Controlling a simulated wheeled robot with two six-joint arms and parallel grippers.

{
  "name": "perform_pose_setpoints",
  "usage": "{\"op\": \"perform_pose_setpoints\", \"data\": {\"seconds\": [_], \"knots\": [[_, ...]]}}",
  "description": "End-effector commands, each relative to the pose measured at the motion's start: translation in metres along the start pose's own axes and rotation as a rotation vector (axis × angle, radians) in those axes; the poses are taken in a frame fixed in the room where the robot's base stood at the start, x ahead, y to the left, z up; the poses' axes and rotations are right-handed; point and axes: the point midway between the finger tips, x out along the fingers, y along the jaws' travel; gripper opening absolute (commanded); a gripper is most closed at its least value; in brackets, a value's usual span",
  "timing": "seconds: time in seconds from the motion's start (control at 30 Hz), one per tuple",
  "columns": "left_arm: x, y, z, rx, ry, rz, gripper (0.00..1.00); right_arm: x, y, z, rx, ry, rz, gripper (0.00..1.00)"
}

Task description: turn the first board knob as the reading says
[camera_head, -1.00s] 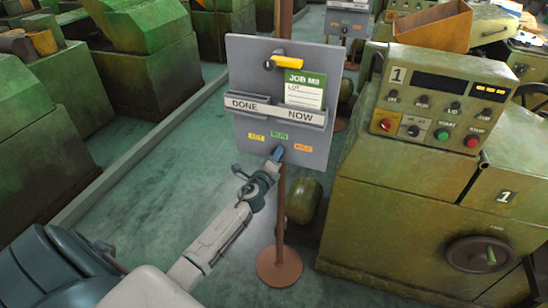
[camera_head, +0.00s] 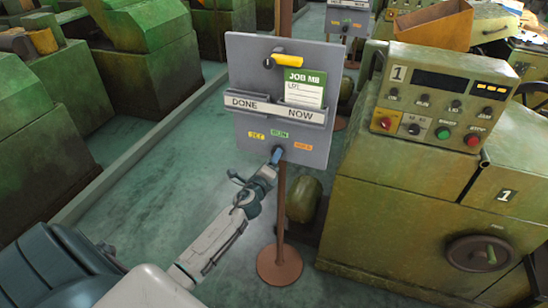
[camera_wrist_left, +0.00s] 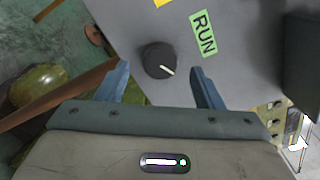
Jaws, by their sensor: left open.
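The board (camera_head: 240,70) stands on a post, with yellow, green RUN (camera_head: 280,135) and orange labels (camera_head: 303,146) along its bottom. Below RUN is the black round knob; in the left wrist view the knob (camera_wrist_left: 159,58) shows a white pointer line. The line points down-right in that picture, away from the yellow label's side. RUN (camera_wrist_left: 204,33) is beside it. My left gripper (camera_head: 275,156) is at the board's lower edge and covers much of the knob in the head view. In the wrist view its open fingers (camera_wrist_left: 160,76) lie either side of the knob, apart from it.
Green machine 1 (camera_head: 400,170) stands close on the right, with a dark display (camera_head: 440,82), lit amber bars and buttons. A JOB card (camera_head: 305,90) sits in the NOW slot. The board's post base (camera_head: 280,267) is on the floor. Open floor lies left.

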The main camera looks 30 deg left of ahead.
Motion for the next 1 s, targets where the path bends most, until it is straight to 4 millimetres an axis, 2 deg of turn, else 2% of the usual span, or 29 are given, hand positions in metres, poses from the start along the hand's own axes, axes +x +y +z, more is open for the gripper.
{"op": "perform_pose_setpoints", "data": {"seconds": [0.03,0.2,0.4,0.6,1.0], "knots": [[-0.012,0.003,-0.001,0.001,0.001,0.001,0.61,0.003,0.0,0.0,0.0,0.0,0.0,0.0],[-0.045,0.003,-0.002,0.001,0.001,0.001,0.61,0.009,0.0,0.001,0.0,0.0,0.001,0.0],[-0.071,0.002,-0.001,0.0,0.0,0.001,0.61,0.014,0.001,0.001,-0.001,0.0,0.002,0.0],[-0.08,0.0,0.0,0.0,0.0,0.0,0.61,0.015,0.002,0.001,-0.001,0.0,0.003,0.0],[-0.079,0.0,0.0,0.0,0.0,0.0,0.61,0.015,0.002,0.001,-0.001,0.0,0.003,0.0]]}}
